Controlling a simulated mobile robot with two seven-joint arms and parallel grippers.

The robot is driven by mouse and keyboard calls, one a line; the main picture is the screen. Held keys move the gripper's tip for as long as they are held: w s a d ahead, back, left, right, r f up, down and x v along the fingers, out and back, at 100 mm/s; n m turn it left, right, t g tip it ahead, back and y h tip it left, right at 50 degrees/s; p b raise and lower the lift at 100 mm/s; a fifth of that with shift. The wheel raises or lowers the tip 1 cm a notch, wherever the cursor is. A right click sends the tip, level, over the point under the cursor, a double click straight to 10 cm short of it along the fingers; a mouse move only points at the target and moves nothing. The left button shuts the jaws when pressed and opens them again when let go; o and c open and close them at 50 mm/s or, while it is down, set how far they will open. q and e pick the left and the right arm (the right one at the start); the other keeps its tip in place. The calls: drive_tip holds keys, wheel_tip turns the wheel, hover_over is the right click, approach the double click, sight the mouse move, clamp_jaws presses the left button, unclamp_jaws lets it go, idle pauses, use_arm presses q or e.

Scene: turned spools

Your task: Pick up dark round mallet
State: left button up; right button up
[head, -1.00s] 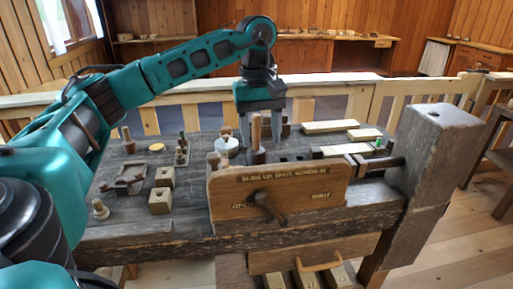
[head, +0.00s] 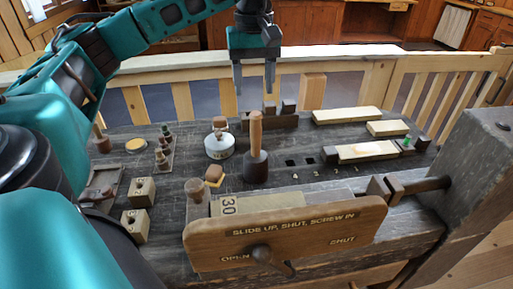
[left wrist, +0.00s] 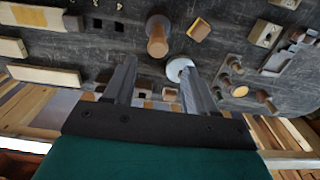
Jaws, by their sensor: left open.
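The dark round mallet (head: 256,168) stands on its dark round head on the bench, its pale wooden handle pointing up. In the left wrist view the mallet (left wrist: 157,38) shows handle-end first, beyond the fingertips and roughly in line with the gap between them. My left gripper (head: 255,90) is open and empty, with its fingers pointing down. My right gripper is out of view.
A wooden vise board (head: 290,235) is in front. Pale wooden bars (head: 347,116) lie to the right, a small peg rack (head: 165,150) to the left.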

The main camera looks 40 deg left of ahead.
sight(254, 112)
use_arm(q)
drive_tip(key=shift+w+a+f, duration=0.1)
drive_tip(key=shift+f, duration=0.1)
wheel_tip(254, 112, down, 7)
drive_tip(key=shift+f, duration=0.1)
drive_tip(key=shift+d+f, duration=0.15)
drive_tip(key=shift+f, duration=1.2)
drive_tip(key=shift+d+f, duration=0.1)
drive_tip(key=shift+f, duration=1.2)
drive_tip(key=shift+c, duration=0.4)
clamp_jaws()
